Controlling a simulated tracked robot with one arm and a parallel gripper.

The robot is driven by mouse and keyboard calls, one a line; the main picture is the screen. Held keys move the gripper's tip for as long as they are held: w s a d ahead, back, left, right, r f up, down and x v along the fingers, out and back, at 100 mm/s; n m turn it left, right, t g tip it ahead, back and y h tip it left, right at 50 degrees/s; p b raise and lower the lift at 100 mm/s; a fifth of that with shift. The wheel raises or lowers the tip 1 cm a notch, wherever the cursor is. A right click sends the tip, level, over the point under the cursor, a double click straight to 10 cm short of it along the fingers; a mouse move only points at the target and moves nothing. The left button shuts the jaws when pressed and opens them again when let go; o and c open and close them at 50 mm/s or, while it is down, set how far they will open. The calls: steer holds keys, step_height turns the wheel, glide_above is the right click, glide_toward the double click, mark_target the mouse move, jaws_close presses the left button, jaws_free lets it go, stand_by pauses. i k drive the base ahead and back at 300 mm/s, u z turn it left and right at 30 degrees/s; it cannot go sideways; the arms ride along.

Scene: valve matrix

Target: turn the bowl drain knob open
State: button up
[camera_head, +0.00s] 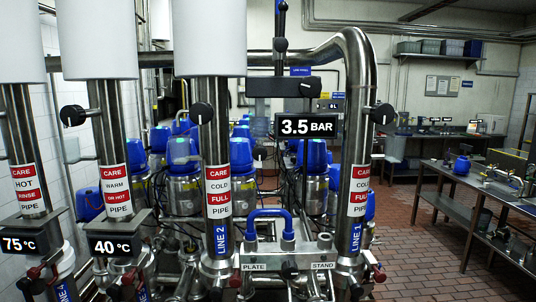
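No label reading bowl drain is legible, so I cannot tell which knob is the bowl drain knob or whether it is open. Black round knobs sit on the steel pipes: a left knob (72,115), a middle knob (202,113) and a right knob (382,113). Another black knob (310,87) is on the dark bar above the 3.5 BAR display (308,126). A low black knob (289,270) sits between the PLATE label (254,267) and the STAND label (323,265). My gripper is not visible.
Vertical pipes stand close in front, including the LINE 2 pipe (218,205) and LINE 1 pipe (357,195). A blue hose (270,213) arches between them. Blue-topped machines (183,160) crowd behind. Brick floor (420,245) is clear before the right-hand table (470,180).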

mark_target(260, 152)
steer(key=i, duration=0.95)
steer(key=u, duration=0.05)
